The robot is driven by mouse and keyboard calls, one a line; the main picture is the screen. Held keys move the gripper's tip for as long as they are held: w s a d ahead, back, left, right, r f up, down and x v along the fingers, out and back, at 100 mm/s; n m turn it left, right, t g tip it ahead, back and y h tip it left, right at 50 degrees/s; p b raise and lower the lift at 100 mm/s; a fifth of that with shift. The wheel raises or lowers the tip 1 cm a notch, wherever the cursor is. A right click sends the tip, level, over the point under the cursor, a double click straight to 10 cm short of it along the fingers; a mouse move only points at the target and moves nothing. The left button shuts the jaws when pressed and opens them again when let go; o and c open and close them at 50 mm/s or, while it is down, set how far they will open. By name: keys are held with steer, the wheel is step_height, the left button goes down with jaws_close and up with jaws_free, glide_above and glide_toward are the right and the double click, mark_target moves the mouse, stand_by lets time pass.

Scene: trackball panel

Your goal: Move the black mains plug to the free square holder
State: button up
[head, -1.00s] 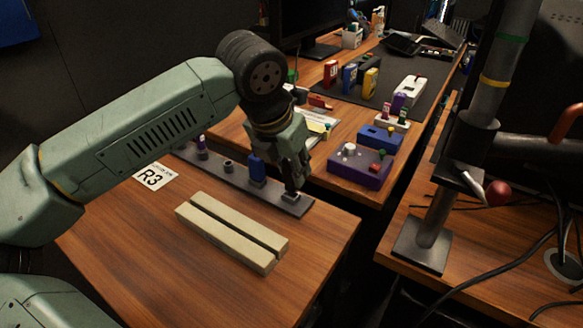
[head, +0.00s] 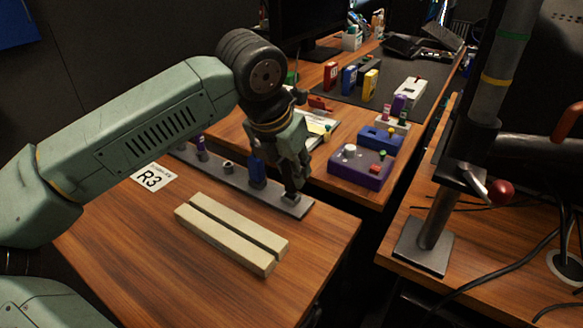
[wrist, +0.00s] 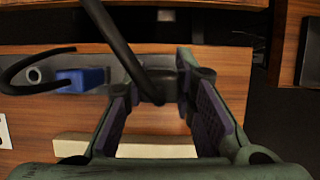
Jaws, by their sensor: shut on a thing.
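The black mains plug (wrist: 158,82) is between the two fingers of my gripper (wrist: 163,112) in the wrist view, with its black cable rising from it. In the head view my gripper (head: 291,188) is shut at the right end of the grey rail (head: 210,172) and points down. A light grey square holder (head: 291,199) lies directly under the fingertips. The fingers largely hide the plug there, and I cannot tell whether it is seated in the holder or just above it.
On the rail, a blue plug (head: 257,172) stands left of my gripper, then an empty round holder (head: 228,167) and a purple plug (head: 201,147). A pale grooved block (head: 231,233) lies in front. A purple box (head: 360,167) with knobs stands on the desk behind.

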steer(key=shift+f+b, duration=1.3)
steer(key=shift+f, duration=0.1)
steer(key=o, duration=1.1)
steer(key=v, duration=1.2)
steer(key=shift+d+r, duration=0.1)
